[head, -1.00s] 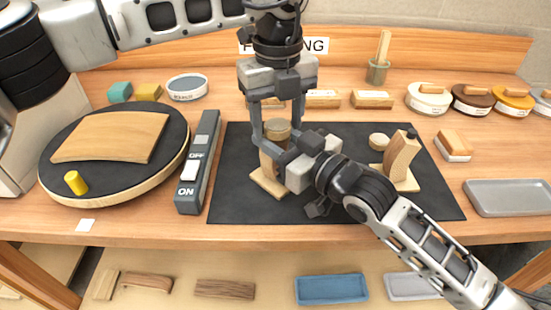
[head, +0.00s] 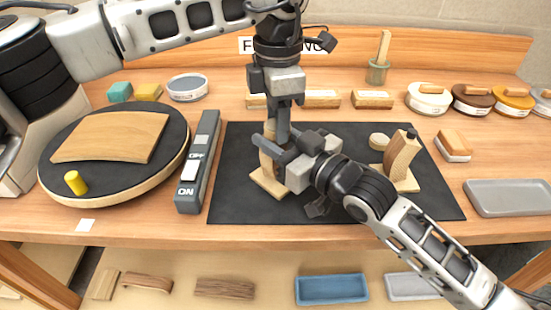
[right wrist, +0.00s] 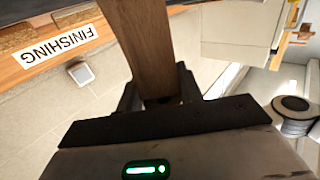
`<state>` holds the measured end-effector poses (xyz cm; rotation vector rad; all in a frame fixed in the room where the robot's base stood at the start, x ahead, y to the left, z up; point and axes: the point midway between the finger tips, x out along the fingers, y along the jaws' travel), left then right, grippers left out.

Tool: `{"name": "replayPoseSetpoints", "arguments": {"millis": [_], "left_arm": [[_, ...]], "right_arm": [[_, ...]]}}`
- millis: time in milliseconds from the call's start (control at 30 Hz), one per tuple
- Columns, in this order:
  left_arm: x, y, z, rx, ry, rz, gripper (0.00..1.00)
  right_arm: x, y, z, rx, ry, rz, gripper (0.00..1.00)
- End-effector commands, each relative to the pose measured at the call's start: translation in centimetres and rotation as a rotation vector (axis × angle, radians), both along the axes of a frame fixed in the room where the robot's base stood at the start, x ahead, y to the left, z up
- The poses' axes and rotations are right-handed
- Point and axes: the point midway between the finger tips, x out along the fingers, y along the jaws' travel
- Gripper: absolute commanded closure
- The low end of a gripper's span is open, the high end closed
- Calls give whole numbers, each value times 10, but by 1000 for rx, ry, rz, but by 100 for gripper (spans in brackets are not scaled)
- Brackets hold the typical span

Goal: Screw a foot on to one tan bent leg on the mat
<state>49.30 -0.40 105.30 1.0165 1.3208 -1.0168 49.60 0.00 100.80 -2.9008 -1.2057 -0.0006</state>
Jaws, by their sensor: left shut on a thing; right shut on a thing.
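One tan bent leg (head: 267,162) stands on a square tan base (head: 268,183) on the black mat (head: 340,207). My right gripper (head: 272,154) is shut around this leg from the right. In the right wrist view the wood, looking darker brown, runs up between my right fingers (right wrist: 158,95). My left gripper (head: 280,132) points down from above, shut on a round tan foot (head: 268,128) at the leg's top. The joint between foot and leg is hidden. Another bent leg (head: 402,155) stands at right with a dark stud on top. A loose round foot (head: 379,141) lies beside it.
A round turntable (head: 62,185) with a curved tan board and yellow peg is at left. An ON/OFF switch bar (head: 196,170) lies beside the mat. Wood blocks, tins and a grey tray (head: 508,197) line the back and right.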

Motion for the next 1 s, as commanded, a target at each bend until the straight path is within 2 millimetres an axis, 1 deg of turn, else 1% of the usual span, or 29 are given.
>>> {"name": "replayPoseSetpoints", "arguments": {"millis": [33, 200, 333, 367, 500, 533, 567, 600, 867, 1000], "left_arm": [[0, 0, 0, 0, -1, -126, 87], [0, 0, 0, -1, -1, -561, 87], [0, 0, 0, -1, -1, -812, 87], [0, 0, 0, -1, -1, -835, 87], [0, 0, 0, 0, -2, -824, 87], [0, 0, 0, 0, -2, -824, 52], [0, 0, 0, 0, -2, -823, 43], [0, 0, 0, 0, -2, -823, 38], [0, 0, 0, 0, -1, -822, 38], [0, 0, 8, 1, -3, -821, 38]], "right_arm": [[0, 0, -1, -2, 2, 0, 100], [0, 0, -1, -2, 2, 0, 100], [0, 0, -1, -2, 2, 0, 100], [0, 0, -1, -2, 2, 0, 100], [0, 0, -1, -2, 2, 0, 100], [0, 0, -1, -2, 2, 0, 100], [0, 0, -1, -2, 2, 0, 100], [0, 0, -1, -2, 2, 0, 100], [0, 0, -1, -2, 2, 0, 100], [0, 0, -1, -2, 2, 0, 100]]}}
